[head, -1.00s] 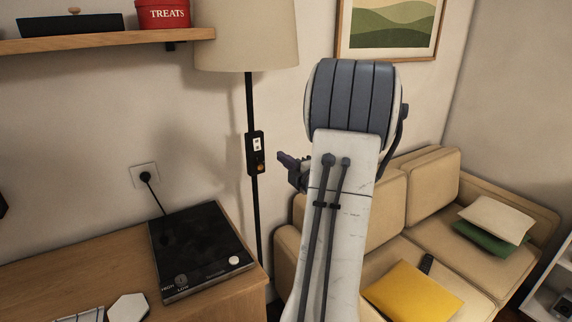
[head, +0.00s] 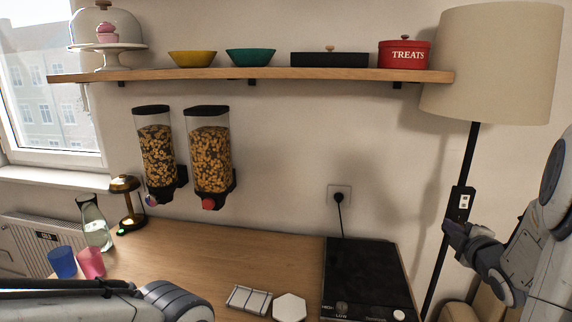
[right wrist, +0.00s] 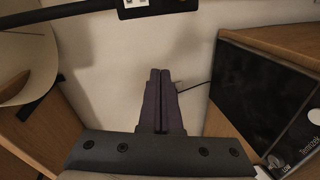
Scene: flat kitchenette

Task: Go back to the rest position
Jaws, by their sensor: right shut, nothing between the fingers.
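My right gripper (head: 455,236) is at the right side of the head view, beside the lamp's switch box (head: 462,203). I cannot tell whether it touches the box. In the right wrist view its two dark fingers (right wrist: 158,88) lie together, shut and empty, with the wall behind them. My left arm comes in along the bottom left of the head view, low in front of the counter. Its gripper is not visible.
Two cereal dispensers (head: 209,155) hang below the shelf (head: 250,74).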

